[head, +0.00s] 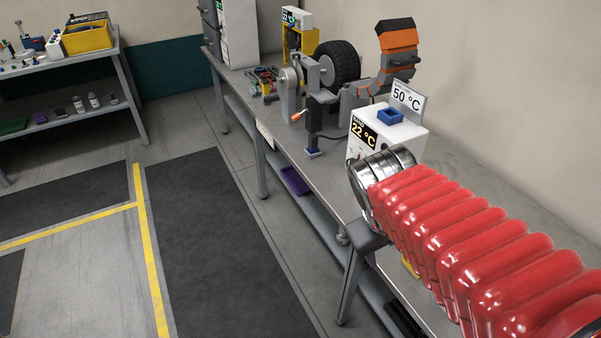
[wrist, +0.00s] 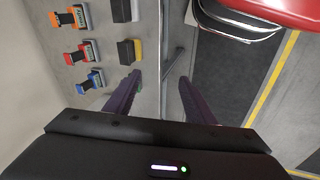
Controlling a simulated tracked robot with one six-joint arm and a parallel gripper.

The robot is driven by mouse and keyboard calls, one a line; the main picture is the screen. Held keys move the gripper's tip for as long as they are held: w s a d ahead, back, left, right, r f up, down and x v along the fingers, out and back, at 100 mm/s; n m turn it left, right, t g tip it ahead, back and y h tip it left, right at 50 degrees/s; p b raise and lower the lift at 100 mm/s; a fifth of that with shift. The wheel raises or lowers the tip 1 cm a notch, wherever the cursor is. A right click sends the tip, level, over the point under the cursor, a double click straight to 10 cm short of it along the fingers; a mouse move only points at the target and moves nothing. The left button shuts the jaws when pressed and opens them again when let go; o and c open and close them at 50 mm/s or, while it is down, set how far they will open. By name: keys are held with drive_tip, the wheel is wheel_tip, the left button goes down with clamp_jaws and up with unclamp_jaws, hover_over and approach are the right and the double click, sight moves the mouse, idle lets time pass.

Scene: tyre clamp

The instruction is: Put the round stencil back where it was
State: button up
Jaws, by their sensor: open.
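My gripper (wrist: 160,78) shows in the wrist view with its two dark purple fingers spread apart. It is open, and nothing shows between the fingers. Behind the fingers are the pale bench edge and a strip of floor. I cannot pick out a round stencil in either view. In the head view my red ribbed arm reaches over the near part of the bench (head: 262,135), and I cannot make out the gripper there.
In the wrist view, orange (wrist: 67,19), red (wrist: 81,52) and blue (wrist: 90,81) handled blocks stand left of the fingers, beside a dark-and-yellow block (wrist: 131,52). In the head view, a tyre (head: 338,63) and a white 22 °C box (head: 395,137) stand on the bench.

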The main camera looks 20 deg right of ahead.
drive_tip(key=a+r+m+t+y, duration=0.1)
drive_tip(key=a+r+t+y, duration=0.2)
drive_tip(key=a, duration=0.8)
wheel_tip(320, 180, up, 2)
drive_tip(key=shift+w+a+r+t+y, duration=0.1)
drive_tip(key=shift+w+a+t+y, duration=0.1)
drive_tip(key=shift+w+t+y, duration=0.1)
drive_tip(key=shift+s, duration=0.1)
drive_tip(key=shift+c, duration=0.5)
